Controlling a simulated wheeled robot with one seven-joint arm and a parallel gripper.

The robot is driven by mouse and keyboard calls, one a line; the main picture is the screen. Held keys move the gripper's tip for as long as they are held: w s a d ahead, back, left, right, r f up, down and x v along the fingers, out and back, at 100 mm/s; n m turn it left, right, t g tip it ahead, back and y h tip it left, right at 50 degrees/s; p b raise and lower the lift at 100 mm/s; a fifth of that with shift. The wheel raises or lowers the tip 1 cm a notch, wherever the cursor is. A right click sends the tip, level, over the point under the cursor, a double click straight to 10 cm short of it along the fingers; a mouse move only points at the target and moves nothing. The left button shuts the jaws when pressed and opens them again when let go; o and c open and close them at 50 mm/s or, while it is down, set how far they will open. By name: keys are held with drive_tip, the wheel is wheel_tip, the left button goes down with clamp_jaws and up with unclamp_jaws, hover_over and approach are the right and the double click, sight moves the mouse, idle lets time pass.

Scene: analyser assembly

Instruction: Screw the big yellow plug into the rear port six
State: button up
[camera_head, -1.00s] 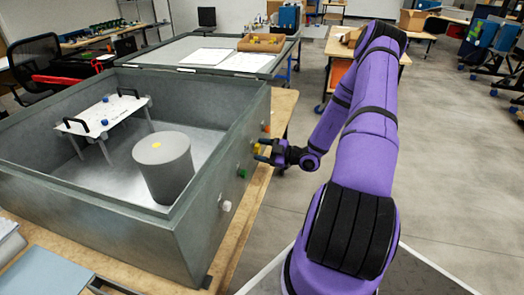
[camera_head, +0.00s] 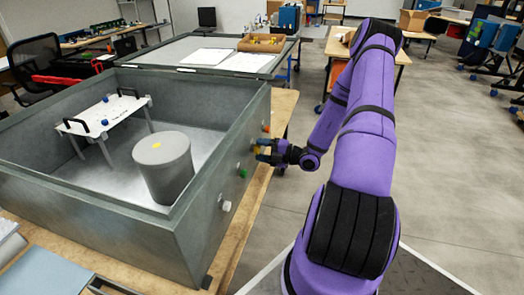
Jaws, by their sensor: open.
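My gripper (camera_head: 264,150) is open at the right outer wall of the grey metal box (camera_head: 215,172). A small yellow plug (camera_head: 256,149) shows on that wall at the fingertips, seemingly between the two fingers. The fingers partly cover the spot, so I cannot tell whether they touch the plug or how deep it sits. A green plug (camera_head: 243,173) and a white plug (camera_head: 227,206) sit nearer along the same wall, and an orange plug (camera_head: 266,128) sits farther back. Port numbers are not readable.
Inside the open box stand a grey cylinder (camera_head: 163,168) with a yellow mark on top and a white plate on legs (camera_head: 103,114). A wooden table edge (camera_head: 238,232) runs below the wall. The floor to the right is clear.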

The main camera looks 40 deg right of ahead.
drive_tip(key=n, duration=1.4)
drive_tip(key=shift+r+n, duration=0.1)
drive_tip(key=shift+n, duration=0.2)
drive_tip(key=c, duration=0.9)
drive_tip(key=m, duration=2.4)
drive_tip(key=shift+a+f, duration=0.1)
drive_tip(key=shift+f, duration=0.1)
drive_tip(key=shift+c, duration=0.2)
